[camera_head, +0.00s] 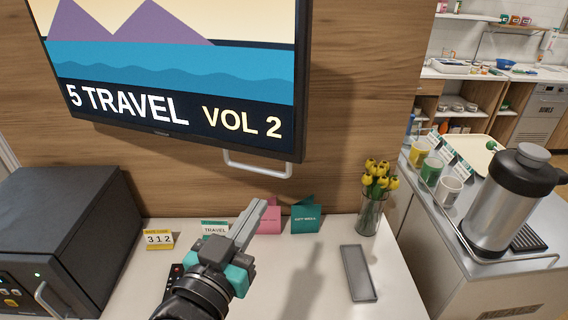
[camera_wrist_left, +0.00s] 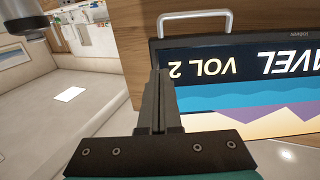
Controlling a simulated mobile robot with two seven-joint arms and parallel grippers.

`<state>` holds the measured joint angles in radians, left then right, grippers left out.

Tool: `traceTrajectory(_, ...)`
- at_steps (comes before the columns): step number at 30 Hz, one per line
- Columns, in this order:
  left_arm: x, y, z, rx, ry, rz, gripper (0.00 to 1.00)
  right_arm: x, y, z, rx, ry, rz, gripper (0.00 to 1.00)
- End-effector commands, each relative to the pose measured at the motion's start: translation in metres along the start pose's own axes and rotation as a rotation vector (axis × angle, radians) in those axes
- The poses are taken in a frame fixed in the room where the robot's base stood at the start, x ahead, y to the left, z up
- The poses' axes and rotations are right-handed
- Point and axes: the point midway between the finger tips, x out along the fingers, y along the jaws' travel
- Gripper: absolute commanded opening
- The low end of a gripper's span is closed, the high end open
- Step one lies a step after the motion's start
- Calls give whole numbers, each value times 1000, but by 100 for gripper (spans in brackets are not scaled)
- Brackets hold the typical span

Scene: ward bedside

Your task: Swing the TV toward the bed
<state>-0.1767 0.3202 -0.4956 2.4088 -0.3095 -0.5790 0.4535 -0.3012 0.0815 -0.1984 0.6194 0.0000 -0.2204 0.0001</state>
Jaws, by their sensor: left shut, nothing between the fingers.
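The TV (camera_head: 170,65) hangs on the wooden wall at the upper left of the head view, its screen showing "5 TRAVEL VOL 2". A light handle (camera_head: 258,170) sticks out below its lower right edge. My left gripper (camera_head: 258,208) is shut and empty, below the handle and apart from it in the picture. In the left wrist view the TV (camera_wrist_left: 240,85) appears upside down on the right, with the handle (camera_wrist_left: 195,14) at the top, beyond the shut fingers (camera_wrist_left: 160,78). My right gripper is not in view. The bed is not clearly seen.
On the counter (camera_head: 290,290) stand a dark box-like appliance (camera_head: 65,230), a 312 card (camera_head: 159,239), pink and teal cards (camera_head: 306,215), a vase of yellow flowers (camera_head: 370,212) and a grey tray (camera_head: 358,273). A flask (camera_head: 503,200) and mugs stand on the right-hand cart.

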Motion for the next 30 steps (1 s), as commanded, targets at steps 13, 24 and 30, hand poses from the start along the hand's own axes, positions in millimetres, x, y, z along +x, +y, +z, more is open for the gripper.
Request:
traceTrajectory(13,65,0,-2,1,0,-1,0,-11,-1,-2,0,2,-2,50)
traceTrajectory(24,118,0,-1,-1,0,1,0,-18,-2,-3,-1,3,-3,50)
traceTrajectory(30,132,1,0,-1,-1,1,0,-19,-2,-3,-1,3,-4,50)
